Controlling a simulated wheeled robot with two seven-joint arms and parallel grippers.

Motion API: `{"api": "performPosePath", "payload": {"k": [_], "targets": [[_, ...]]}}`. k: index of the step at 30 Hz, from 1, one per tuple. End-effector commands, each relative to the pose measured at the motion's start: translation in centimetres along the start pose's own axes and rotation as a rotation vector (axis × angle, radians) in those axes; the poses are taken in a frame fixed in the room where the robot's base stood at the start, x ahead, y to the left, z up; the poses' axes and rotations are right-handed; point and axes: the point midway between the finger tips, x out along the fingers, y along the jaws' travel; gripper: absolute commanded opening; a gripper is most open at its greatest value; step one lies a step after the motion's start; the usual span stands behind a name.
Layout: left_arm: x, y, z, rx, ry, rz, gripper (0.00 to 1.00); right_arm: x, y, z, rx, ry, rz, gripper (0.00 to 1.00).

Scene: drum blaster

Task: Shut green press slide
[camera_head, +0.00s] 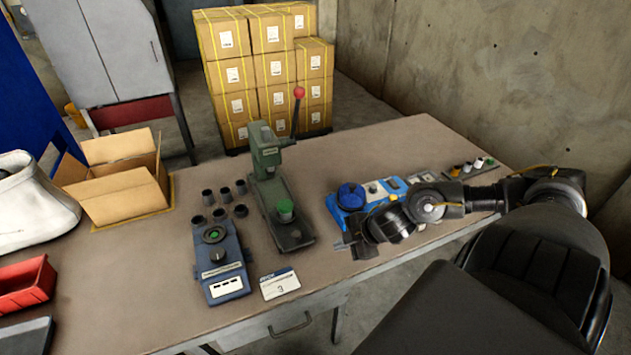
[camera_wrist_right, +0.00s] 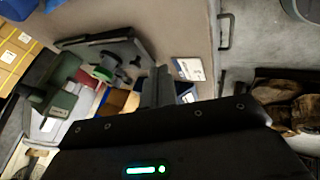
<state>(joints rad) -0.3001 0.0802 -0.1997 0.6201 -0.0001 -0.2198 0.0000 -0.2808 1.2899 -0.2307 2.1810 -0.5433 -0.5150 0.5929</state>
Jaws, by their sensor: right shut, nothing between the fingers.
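The green press (camera_head: 268,165) stands upright on the table, with a red-knobbed lever (camera_head: 298,95) at its right. Its dark green slide (camera_head: 292,236) reaches toward the table's front edge. A bright green round piece (camera_head: 285,208) sits on the slide, forward of the column. My right gripper (camera_head: 345,247) is to the right of the slide's front end, low over the table, apart from it and shut on nothing. In the right wrist view, the press (camera_wrist_right: 65,103), the green piece (camera_wrist_right: 102,73) and the gripper's fingers (camera_wrist_right: 157,85) show. My left gripper is not in view.
A blue device (camera_head: 352,197) lies behind my right gripper. A blue-grey control box (camera_head: 218,262), several dark cups (camera_head: 225,194) and a white card (camera_head: 280,283) lie left of the slide. An open carton (camera_head: 120,190) stands farther left. The front table strip is mostly clear.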

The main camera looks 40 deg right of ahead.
Motion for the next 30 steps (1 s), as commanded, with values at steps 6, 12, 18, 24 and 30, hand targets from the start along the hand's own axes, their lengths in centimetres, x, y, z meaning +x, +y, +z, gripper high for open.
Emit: {"api": "performPosePath", "payload": {"k": [6,12,18,24,30], "targets": [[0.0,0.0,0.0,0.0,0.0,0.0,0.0,0.8,0.0,0.0,0.005,0.001,0.001,0.0],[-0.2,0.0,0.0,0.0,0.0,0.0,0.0,4.0,0.1,-0.1,0.008,0.003,0.003,0.0],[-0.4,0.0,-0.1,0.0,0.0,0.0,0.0,8.3,0.1,-0.1,0.006,0.002,0.002,0.0],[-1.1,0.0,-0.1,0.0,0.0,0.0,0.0,10.7,1.7,-0.2,0.003,0.0,0.004,0.0],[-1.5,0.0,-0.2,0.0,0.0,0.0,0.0,11.6,3.2,0.0,0.002,0.0,0.002,0.0]]}}
